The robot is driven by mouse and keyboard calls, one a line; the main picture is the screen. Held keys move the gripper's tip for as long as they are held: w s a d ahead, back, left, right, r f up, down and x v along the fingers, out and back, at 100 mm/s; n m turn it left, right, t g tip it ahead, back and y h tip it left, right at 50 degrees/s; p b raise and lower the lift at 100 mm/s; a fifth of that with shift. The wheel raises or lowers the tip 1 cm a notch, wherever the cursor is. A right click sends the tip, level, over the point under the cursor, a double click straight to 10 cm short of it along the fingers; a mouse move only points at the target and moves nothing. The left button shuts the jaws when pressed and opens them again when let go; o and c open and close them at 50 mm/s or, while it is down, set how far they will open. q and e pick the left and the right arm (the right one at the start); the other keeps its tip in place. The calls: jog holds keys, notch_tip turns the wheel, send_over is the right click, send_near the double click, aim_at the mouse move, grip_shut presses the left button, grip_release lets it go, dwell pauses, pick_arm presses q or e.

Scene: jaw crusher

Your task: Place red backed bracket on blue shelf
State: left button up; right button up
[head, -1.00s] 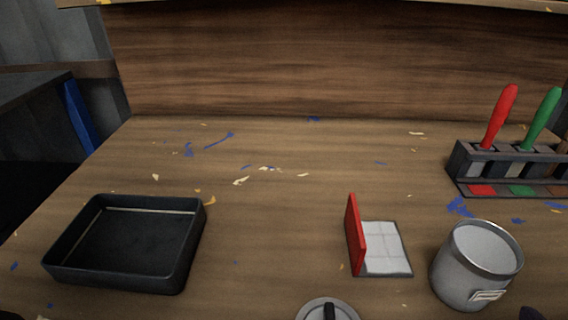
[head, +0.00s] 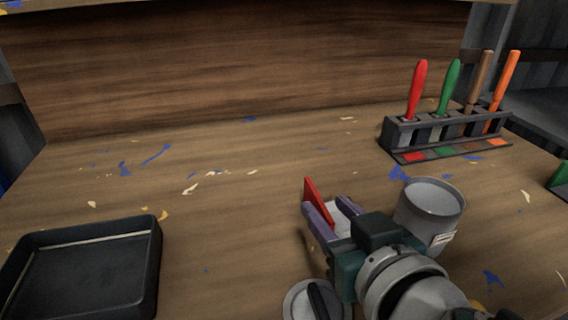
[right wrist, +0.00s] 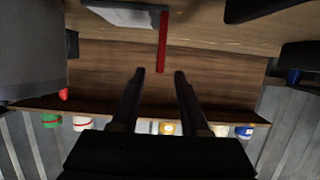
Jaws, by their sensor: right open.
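The red backed bracket has an upright red plate (head: 316,200) and a pale flat base (head: 343,226), and stands on the workbench. My right gripper (head: 332,209) is open at the bracket, its fingers hiding part of it. In the right wrist view, the red plate (right wrist: 163,42) is at the top and its lower end lies between the lines of the two fingertips (right wrist: 160,71). I cannot tell whether the fingers touch it. The blue shelf cannot be made out. My left gripper is not in view.
A grey metal cup (head: 428,207) stands close to the right of my gripper. A round lidded thing (head: 300,302) is at the front. A black tray (head: 150,262) is at left, a tool rack (head: 398,136) at the back right. The bench middle is clear.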

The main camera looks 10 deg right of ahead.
aim_at(319, 198)
jog(key=x, duration=0.4)
jog(key=shift+w+d+f+b, duration=0.1)
jog(key=shift+w+f+b, duration=0.15)
jog(key=shift+w+b, duration=0.1)
grip_shut()
jog(key=shift+r, duration=0.1)
dwell(1.0)
